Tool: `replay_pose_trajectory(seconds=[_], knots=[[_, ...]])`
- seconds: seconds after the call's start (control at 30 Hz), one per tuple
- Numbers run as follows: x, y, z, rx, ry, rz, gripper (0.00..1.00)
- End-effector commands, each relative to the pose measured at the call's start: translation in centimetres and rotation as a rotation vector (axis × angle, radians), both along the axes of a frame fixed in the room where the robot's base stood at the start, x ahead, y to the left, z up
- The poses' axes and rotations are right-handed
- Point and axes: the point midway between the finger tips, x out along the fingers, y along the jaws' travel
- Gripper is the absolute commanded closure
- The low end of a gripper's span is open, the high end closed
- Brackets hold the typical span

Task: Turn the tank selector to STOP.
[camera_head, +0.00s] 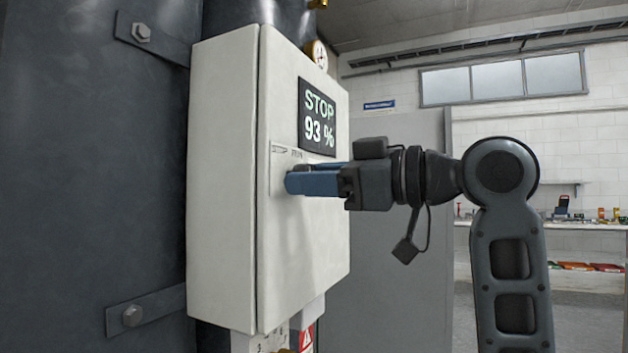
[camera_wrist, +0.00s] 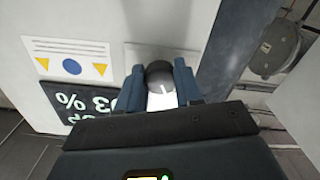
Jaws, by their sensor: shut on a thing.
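The tank selector is a dark round knob (camera_wrist: 159,74) with a white pointer line, seen in the wrist view on the control box front. My gripper (camera_wrist: 172,84) has its blue fingers on both sides of the knob, shut on it. In the head view my gripper (camera_head: 290,183) reaches the white control box (camera_head: 222,180) from the right, and its fingers hide the knob. The dark display (camera_head: 318,116) shows "STOP 93 %".
The box is fixed before a large dark tank (camera_head: 95,180) with bolted brackets. A gauge (camera_head: 318,54) sits behind the box top. A grey panel (camera_head: 385,270) stands behind my arm. A shelf (camera_head: 590,225) with small items is far right.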

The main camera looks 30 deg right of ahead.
Motion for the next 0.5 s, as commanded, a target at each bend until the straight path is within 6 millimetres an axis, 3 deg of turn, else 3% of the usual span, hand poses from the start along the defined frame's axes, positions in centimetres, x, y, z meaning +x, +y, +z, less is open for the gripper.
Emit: replay_pose_trajectory(seconds=[0.17,0.2,0.43,0.5], knots=[[-0.02,-0.05,0.07,-0.001,-0.002,-0.002,0.95],[-0.01,-0.05,0.08,0.000,-0.002,-0.002,0.63],[-0.01,-0.02,0.05,0.000,-0.002,-0.001,0.41],[-0.01,-0.02,0.03,0.000,0.000,-0.001,0.39]])
